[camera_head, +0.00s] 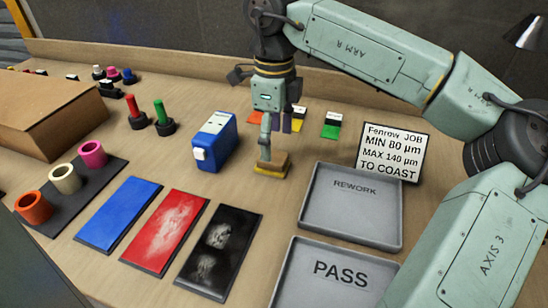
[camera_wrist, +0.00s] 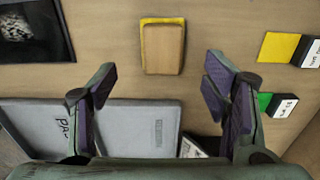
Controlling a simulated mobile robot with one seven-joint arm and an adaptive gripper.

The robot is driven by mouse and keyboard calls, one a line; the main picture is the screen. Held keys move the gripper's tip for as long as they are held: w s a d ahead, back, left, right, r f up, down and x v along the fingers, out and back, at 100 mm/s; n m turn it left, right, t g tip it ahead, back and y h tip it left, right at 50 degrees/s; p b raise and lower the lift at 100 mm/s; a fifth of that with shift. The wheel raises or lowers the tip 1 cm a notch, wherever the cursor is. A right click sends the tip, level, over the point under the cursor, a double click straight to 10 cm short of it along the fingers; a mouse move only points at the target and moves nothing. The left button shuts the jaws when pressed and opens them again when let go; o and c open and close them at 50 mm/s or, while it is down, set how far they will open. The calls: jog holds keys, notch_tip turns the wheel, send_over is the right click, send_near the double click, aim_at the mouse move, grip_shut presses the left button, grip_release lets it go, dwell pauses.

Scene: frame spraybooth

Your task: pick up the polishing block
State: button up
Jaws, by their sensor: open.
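The polishing block (camera_head: 271,166), a small wood-brown block with a yellow layer, lies flat on the bench just left of the REWORK tray. My gripper (camera_head: 276,135) is above it, pointing down, its fingers overlapping the block's upper side in the head view. In the wrist view the block (camera_wrist: 163,48) lies beyond the fingertips, roughly centred between the two open fingers of my gripper (camera_wrist: 162,82). The fingers hold nothing. A clear gap shows on both sides of the block.
The REWORK tray (camera_head: 313,222) and PASS tray (camera_head: 284,283) stand at the right, with a sign (camera_head: 394,152) behind. A blue device (camera_head: 215,141) stands left of the block. Coloured cards (camera_head: 331,128) lie behind. Blue, red and black panels (camera_head: 118,214) lie front left.

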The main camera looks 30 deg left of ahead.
aim_at(273, 156)
jog(key=shift+a+f+p, duration=0.15)
jog(key=shift+f+p, duration=0.35)
jog(key=shift+f, duration=1.05)
jog(key=shift+a+f+p, duration=0.1)
jog(key=shift+f+p, duration=0.35)
jog(key=shift+f, duration=1.05)
jog(key=shift+c, duration=0.4)
jog(key=shift+w, duration=0.1)
jog(key=c, duration=1.3)
jog(key=shift+o, duration=0.2)
jog(key=shift+r, duration=0.1)
jog(key=shift+r+b, duration=0.5)
jog(key=shift+r, duration=0.3)
jog(key=shift+s+d+r+b, duration=0.2)
jog(key=shift+r+b, duration=0.1)
jog(key=shift+r, duration=0.1)
jog(key=shift+s+d+r+b, duration=0.15)
jog(key=shift+s+r+b, duration=0.1)
jog(key=shift+r, duration=0.15)
jog(key=s+d+b, duration=0.1)
jog(key=s+d, duration=0.2)
jog(key=s+d+r+b, duration=0.1)
jog(key=s+d, duration=0.2)
jog(key=s, duration=0.1)
jog(key=s+d+b, duration=0.1)
jog(key=s+d, duration=0.3)
jog(key=shift+s+r+b, duration=0.1)
jog(key=shift+r+b, duration=0.25)
jog(key=shift+b, duration=0.05)
